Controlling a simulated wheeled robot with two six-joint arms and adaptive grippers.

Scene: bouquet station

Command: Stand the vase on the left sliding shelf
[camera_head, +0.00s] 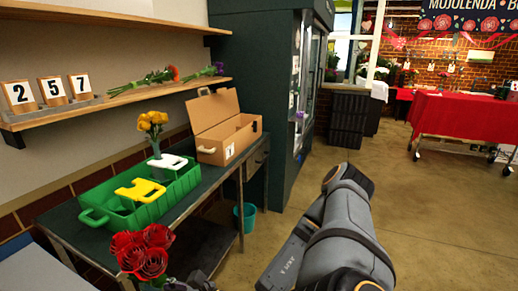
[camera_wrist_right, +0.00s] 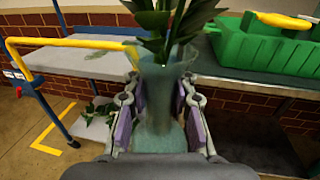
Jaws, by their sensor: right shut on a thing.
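The vase (camera_wrist_right: 157,98) is clear, greenish glass with green leafy stems, upright between the fingers of my right gripper (camera_wrist_right: 160,86) in the right wrist view. That gripper is shut on it. In the head view, red roses (camera_head: 143,252) show at the bottom left, and the vase under them is cut off or hidden. A grey shelf (camera_wrist_right: 82,62) with a yellow rail and blue posts is behind and left of the vase in the wrist view. I cannot tell whether it is the left sliding shelf. My left gripper is not in view.
A dark table (camera_head: 232,161) holds a green crate (camera_head: 150,212), a small vase of yellow flowers (camera_head: 152,125) and an open cardboard box (camera_head: 215,128). A wall shelf (camera_head: 110,103) carries number blocks and flowers. A lower shelf (camera_wrist_right: 92,130) has leaves on it. A teal bucket (camera_head: 246,216) stands on the floor.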

